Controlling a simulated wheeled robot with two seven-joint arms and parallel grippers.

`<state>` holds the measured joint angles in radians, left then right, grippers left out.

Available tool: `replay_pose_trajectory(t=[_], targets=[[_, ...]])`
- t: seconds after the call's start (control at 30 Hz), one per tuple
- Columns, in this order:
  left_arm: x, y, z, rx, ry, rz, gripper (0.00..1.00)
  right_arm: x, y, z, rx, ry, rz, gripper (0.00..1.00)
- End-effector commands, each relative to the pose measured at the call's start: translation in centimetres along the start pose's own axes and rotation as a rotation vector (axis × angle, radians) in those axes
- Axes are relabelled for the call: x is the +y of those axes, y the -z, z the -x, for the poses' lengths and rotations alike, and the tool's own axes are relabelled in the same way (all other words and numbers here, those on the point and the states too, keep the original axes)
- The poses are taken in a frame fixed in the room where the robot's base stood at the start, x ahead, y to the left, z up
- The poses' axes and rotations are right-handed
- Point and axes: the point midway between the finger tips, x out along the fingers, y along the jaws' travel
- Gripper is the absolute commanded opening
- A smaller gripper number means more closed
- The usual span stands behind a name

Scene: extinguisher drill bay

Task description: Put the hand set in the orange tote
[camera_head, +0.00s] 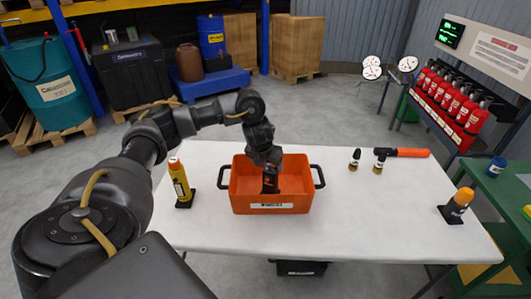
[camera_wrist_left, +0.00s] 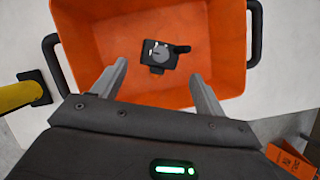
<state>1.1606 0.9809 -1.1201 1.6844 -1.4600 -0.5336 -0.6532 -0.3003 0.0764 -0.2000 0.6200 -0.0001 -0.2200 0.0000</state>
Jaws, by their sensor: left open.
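The orange tote (camera_head: 275,207) stands on the white table in front of me, with a black handle at each end. In the left wrist view I look down into the tote (camera_wrist_left: 95,85). A small black device with a grey round part, which I take for the hand set (camera_wrist_left: 160,52), shows against its inside floor. My left gripper (camera_head: 270,188) points down into the tote. In the left wrist view its two fingers (camera_wrist_left: 158,74) are spread apart, with nothing between the tips. The hand set cannot be made out clearly in the head view. My right gripper is not in view.
A yellow bottle-like item (camera_head: 179,182) stands in a black base left of the tote. Two small dark-topped fittings (camera_head: 355,160) and an orange-handled tool (camera_head: 408,152) are to the right. An orange-topped item (camera_head: 459,205) stands near the right edge. The front of the table is clear.

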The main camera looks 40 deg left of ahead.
Motion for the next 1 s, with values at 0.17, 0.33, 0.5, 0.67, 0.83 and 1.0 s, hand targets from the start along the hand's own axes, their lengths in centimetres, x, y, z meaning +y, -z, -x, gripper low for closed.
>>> replay_pose_trajectory(t=[0.17, 0.33, 0.5, 0.67, 0.83, 1.0], targets=[[0.0, -0.2, 3.1, -0.003, 0.0, -0.002, 0.73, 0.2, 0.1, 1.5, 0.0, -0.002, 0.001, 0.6], [0.0, 0.0, 4.1, -0.001, 0.0, -0.001, 0.73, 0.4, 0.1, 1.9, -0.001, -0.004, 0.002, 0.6], [0.0, 0.1, 4.2, 0.001, 0.0, 0.0, 0.73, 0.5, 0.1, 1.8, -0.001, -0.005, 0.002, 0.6], [0.0, 0.0, 4.2, 0.0, 0.0, 0.0, 0.73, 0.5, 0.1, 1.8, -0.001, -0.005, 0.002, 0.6], [0.0, 0.0, 4.1, 0.0, 0.0, 0.0, 0.73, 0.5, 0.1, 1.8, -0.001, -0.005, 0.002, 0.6], [-0.7, 0.3, 3.8, -0.001, 0.013, 0.0, 0.73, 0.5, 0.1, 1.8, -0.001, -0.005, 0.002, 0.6]])
